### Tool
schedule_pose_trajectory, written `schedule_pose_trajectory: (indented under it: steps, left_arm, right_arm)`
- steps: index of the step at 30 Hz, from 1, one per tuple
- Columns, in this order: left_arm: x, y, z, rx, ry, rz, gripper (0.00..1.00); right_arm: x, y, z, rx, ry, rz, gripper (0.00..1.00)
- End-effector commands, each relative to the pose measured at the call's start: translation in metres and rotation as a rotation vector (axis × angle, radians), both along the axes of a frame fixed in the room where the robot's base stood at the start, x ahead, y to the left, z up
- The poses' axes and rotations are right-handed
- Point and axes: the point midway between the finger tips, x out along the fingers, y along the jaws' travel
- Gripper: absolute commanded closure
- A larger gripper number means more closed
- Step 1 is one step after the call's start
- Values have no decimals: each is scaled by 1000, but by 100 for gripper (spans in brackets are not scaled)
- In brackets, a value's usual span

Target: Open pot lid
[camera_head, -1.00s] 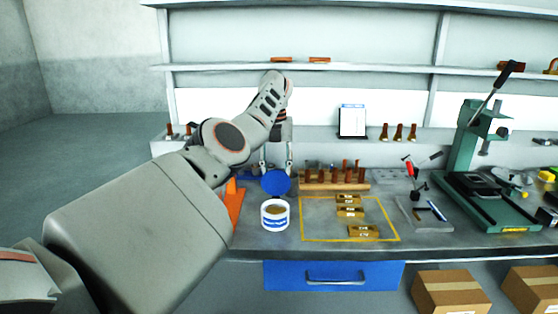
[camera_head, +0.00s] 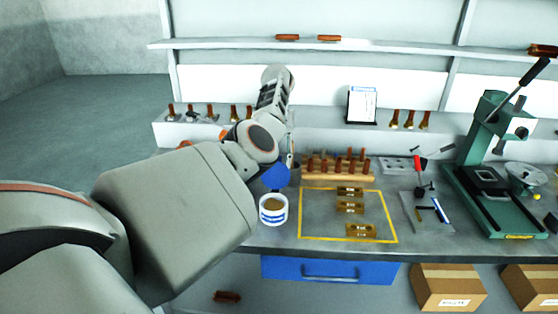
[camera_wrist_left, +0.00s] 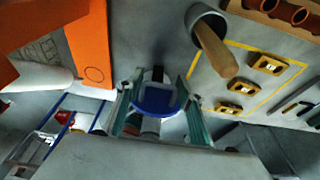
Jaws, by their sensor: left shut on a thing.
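The pot (camera_head: 273,210) is a small white tub with a blue label. It stands upright and open on the bench, with brownish contents showing. The blue round lid (camera_head: 275,177) is off the pot, tilted, just above and behind its rim in the head view. My left gripper (camera_head: 289,161) is shut on the lid; the arm partly hides it. In the left wrist view the lid (camera_wrist_left: 158,101) sits between the two fingers of my left gripper (camera_wrist_left: 160,108). My right gripper is not in view.
A wooden rack (camera_head: 338,175) of brown-handled tools stands right of the lid. A yellow taped square (camera_head: 325,212) holds brass blocks (camera_head: 350,208). A green press (camera_head: 490,185) stands at the right. An orange item (camera_wrist_left: 88,45) lies beside the gripper in the wrist view.

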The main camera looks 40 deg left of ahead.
Motion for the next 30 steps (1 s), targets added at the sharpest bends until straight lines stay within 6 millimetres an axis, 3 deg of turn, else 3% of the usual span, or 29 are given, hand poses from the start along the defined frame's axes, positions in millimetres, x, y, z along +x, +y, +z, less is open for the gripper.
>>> schedule_pose_trajectory:
  steps: [9, 10, 11, 23, 30]
  left_arm:
    - [-3, 1, -5, 3, 10, -4, 100]
    - [-3, 1, -5, 3, 10, -4, 61]
    - [-3, 1, -5, 3, 10, -4, 55]
    - [-1, 0, 3, -1, 2, -2, 55]
    - [0, 0, 36, -2, 0, -1, 55]
  right_arm:
    - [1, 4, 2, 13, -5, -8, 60]
    - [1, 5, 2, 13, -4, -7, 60]
    - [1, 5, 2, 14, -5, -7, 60]
    - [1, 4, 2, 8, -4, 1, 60]
    - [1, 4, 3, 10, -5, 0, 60]
